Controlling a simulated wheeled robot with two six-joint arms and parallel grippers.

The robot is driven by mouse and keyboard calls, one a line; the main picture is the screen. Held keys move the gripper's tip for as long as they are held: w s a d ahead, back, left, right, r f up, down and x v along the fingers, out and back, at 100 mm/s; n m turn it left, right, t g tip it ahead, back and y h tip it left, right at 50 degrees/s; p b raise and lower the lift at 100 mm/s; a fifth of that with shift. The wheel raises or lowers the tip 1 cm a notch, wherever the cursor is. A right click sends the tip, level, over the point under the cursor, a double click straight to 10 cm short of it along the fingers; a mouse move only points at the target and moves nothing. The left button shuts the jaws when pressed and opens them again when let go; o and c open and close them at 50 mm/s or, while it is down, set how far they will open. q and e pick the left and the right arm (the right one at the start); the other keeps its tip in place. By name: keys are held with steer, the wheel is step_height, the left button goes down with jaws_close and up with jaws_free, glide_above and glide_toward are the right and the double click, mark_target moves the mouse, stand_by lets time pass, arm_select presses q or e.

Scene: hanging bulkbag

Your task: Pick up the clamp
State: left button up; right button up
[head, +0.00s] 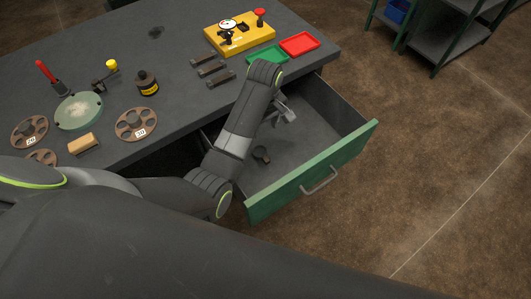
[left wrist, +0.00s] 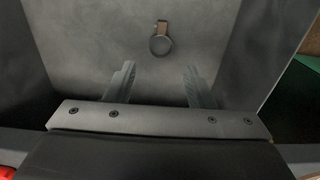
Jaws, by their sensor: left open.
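The clamp (head: 261,154) looks like a small dark ring with a short brownish tab. It lies on the floor of the open drawer (head: 318,172), near its front left part. In the left wrist view the clamp (left wrist: 161,42) shows beyond my fingertips, roughly centred between them. My left gripper (head: 286,112) is over the drawer, open and empty, apart from the clamp. Its two fingers (left wrist: 157,75) are spread in the left wrist view. My right gripper is in neither view.
The drawer has a green front with a grey handle (head: 320,181). On the dark table (head: 185,60) stand a yellow gauge box (head: 240,38), green (head: 267,55) and red (head: 299,43) trays, several dark bars and round flanges. A shelf (head: 440,40) stands at the upper right.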

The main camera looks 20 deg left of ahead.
arm_select(q)
glide_toward(265, 157)
step_height(265, 157, down, 4)
steer(key=shift+r+b, duration=0.25)
steer(key=shift+b, duration=0.35)
step_height(265, 157, down, 5)
steer(key=shift+a+f+b, duration=0.1)
steer(key=shift+b, duration=0.35)
jaws_close()
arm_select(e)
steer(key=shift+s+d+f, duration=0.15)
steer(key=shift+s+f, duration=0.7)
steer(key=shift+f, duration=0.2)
